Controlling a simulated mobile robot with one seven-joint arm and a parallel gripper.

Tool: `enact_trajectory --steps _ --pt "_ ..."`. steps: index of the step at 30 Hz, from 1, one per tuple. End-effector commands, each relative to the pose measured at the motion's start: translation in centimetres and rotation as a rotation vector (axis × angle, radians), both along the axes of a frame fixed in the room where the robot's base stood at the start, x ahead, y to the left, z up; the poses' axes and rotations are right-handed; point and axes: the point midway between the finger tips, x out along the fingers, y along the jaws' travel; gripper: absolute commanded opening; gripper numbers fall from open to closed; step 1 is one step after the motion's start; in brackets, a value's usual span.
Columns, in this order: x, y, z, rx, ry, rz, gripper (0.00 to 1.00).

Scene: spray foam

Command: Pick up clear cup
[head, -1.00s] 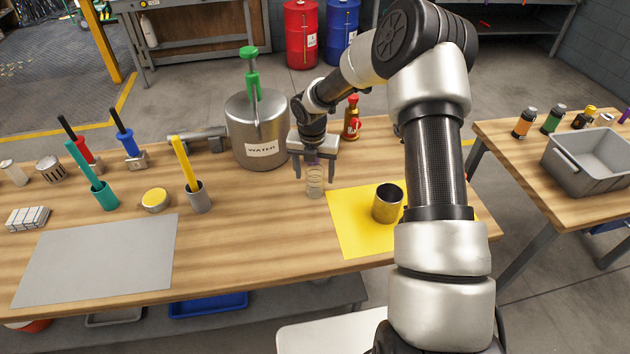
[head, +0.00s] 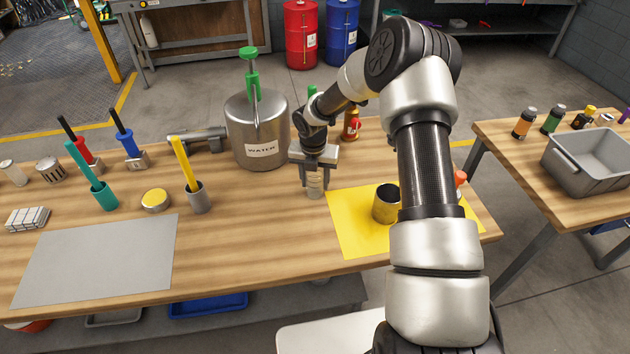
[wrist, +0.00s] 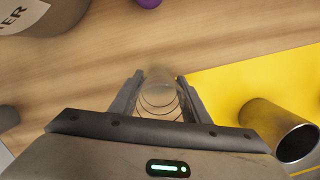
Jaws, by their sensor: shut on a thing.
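The clear cup (head: 314,189) stands on the wooden table, just left of the yellow mat. It is see-through with thin rings around it. My gripper (head: 314,182) is down over the cup from above, with one finger on each side. In the wrist view the cup (wrist: 160,95) sits between the two fingers of my gripper (wrist: 160,92), which are shut on it. The cup's upper part is partly hidden by the gripper in the head view. I cannot see a gap between the cup's base and the table.
A metal cup (head: 385,204) stands on the yellow mat (head: 350,235) to the right. The large water pot (head: 257,125) is close behind on the left. A grey holder with a yellow-handled tool (head: 186,165) is at left. The table's front middle is clear.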

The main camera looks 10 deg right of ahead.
Motion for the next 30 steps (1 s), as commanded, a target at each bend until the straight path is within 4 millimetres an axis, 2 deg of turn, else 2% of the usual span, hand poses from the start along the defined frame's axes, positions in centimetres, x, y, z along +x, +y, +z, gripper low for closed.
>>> enact_trajectory --steps 5,12,18,25,30 --pt "0.1 0.0 1.4 0.0 -0.003 0.0 0.21" --pt "0.1 -0.1 6.2 -0.001 -0.004 0.0 0.21" --pt "0.0 -0.1 9.2 0.0 -0.001 -0.001 0.21" --pt "-0.3 0.0 10.2 0.0 0.0 -0.038 0.21" --pt "-1.8 0.1 11.0 -0.003 -0.001 -0.271 0.21"
